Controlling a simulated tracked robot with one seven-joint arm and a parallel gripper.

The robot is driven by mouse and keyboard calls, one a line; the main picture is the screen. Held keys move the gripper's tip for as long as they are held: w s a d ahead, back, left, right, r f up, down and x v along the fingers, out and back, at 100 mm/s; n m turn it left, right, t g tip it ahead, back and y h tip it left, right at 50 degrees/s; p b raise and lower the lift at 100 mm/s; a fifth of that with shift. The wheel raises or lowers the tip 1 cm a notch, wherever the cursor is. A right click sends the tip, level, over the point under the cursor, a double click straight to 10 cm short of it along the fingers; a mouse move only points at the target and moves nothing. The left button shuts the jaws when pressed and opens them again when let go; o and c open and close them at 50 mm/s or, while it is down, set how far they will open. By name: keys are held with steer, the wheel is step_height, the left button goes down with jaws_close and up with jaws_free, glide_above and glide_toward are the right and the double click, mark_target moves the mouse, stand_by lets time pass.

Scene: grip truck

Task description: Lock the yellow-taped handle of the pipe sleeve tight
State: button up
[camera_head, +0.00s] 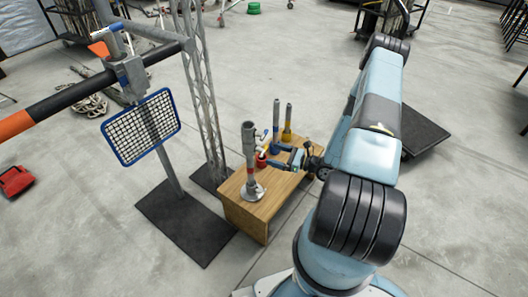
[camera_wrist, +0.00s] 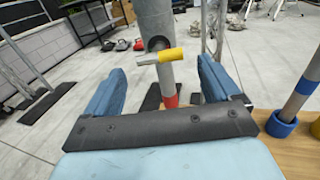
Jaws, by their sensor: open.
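The pipe sleeve (camera_head: 249,140) is a grey upright tube on a round-based stand on a wooden box. I see no contact. In the head view, my gripper (camera_head: 274,155) is beside the sleeve, and the yellow tape is too small to make out clearly.
The wooden box (camera_head: 250,215) also holds two other upright pipes, one in a yellow base (camera_head: 287,135). A pipe in a blue base (camera_wrist: 282,122) is close on the right in the wrist view. A truss tower (camera_head: 205,100) and a framed mesh panel (camera_head: 141,126) stand left.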

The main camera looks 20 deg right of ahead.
mark_target(264, 150)
steer(key=shift+x, duration=2.85)
steer(key=shift+c, duration=0.4)
steer(key=c, duration=1)
steer(key=shift+o, duration=0.2)
